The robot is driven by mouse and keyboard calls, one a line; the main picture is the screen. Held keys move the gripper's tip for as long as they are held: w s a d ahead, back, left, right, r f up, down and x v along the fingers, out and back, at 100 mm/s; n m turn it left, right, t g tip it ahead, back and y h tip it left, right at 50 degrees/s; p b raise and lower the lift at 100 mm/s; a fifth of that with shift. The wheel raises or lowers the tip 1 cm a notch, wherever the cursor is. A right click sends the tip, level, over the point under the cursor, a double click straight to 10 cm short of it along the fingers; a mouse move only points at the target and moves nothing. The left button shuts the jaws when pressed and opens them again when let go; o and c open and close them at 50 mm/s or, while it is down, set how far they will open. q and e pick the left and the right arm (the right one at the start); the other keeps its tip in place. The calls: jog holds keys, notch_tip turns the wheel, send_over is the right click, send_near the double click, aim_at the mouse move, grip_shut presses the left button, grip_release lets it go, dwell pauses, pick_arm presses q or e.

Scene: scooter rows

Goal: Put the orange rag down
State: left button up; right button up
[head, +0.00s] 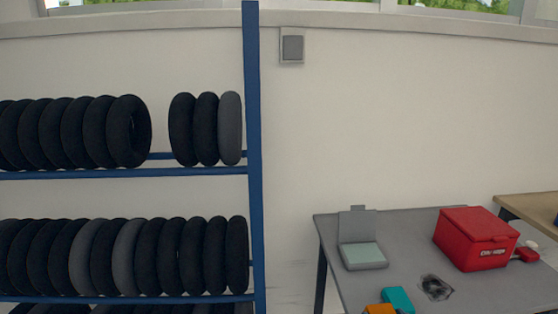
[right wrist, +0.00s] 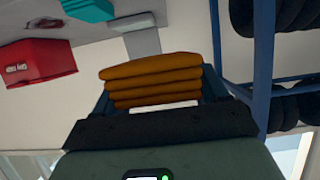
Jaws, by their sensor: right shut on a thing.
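The orange rag (right wrist: 152,72) is a folded stack of several layers in the right wrist view. My right gripper (right wrist: 158,98) is shut on it, with dark blue finger parts showing at both sides of the stack. In the head view, an orange piece, likely the same rag (head: 379,309), shows at the bottom edge, beside a teal folded cloth (head: 398,299). From these frames I cannot tell whether the rag touches the grey table (head: 335,232). My right gripper is not visible in the head view, and my left gripper is in neither view.
On the table stand a red box (head: 470,240), a small pale device (head: 363,256) and a dark flat patch (head: 436,288). A blue rack (head: 255,150) full of tyres stands left of the table. Bare tabletop lies between the device and the red box.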

jog(key=s+a+f, duration=0.1)
jog(key=a+f, duration=0.2)
jog(key=f, duration=0.6)
jog(key=a+f, duration=0.3)
jog(key=f, duration=0.6)
jog(key=shift+s+a+h, duration=0.4)
